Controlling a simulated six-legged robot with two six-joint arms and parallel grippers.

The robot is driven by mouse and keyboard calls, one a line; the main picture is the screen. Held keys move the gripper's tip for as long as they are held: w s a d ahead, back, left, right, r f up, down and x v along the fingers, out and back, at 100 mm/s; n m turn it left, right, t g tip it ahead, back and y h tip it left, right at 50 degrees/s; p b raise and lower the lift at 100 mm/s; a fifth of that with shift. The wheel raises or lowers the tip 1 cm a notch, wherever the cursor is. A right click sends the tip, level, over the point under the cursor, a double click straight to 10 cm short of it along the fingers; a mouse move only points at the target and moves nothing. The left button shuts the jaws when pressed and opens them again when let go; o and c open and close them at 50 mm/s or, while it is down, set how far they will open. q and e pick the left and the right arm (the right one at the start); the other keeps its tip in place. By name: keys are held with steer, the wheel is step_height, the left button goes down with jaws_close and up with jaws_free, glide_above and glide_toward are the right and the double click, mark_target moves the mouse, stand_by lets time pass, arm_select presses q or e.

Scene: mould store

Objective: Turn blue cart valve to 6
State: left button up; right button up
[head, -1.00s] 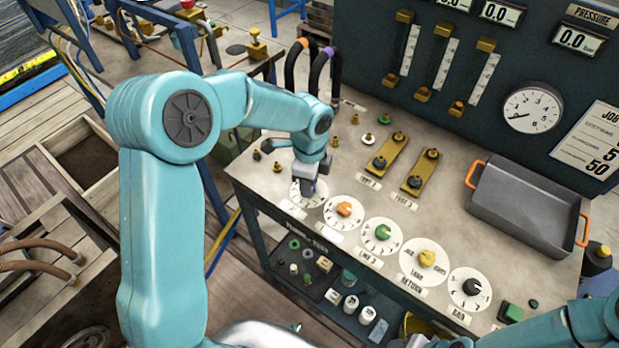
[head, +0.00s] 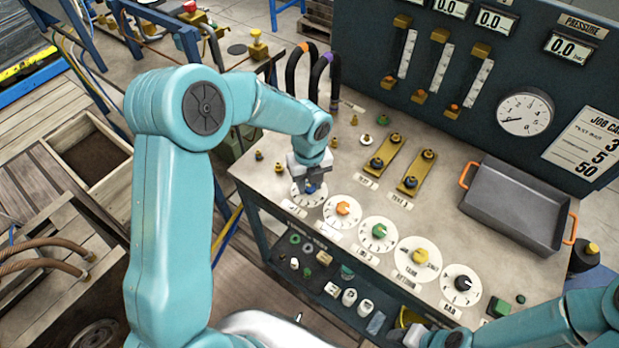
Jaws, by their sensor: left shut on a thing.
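The blue valve knob (head: 311,188) sits on a white numbered dial (head: 298,199) at the left end of the row on the cart top. My left gripper (head: 311,182) comes down over this dial and is shut on the blue knob. The gripper covers much of the dial, and I cannot read the number the knob points to. My right arm shows at the bottom right, its gripper (head: 420,338) at the lower edge, partly cut off, and its jaws cannot be made out.
Orange (head: 343,208), green (head: 379,231), yellow (head: 420,257) and black (head: 462,283) knobs stand on dials to the right. A grey tray (head: 515,205) with orange handles lies further right. Two hoses (head: 334,80) rise behind the gripper.

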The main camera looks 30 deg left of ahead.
mark_target(309, 186)
arm_select(q)
steer(key=shift+w+a+r+m+p, duration=0.15)
steer(key=shift+m+p, duration=0.1)
steer(key=shift+m, duration=0.3)
steer(key=shift+d+r+m+p, duration=0.1)
steer(key=shift+m+p, duration=0.1)
steer(key=shift+m, duration=0.35)
steer(key=o, duration=1)
steer(key=shift+o, duration=0.2)
steer(key=shift+f, duration=0.1)
step_height(309, 186, up, 16)
steer(key=shift+b, duration=0.35)
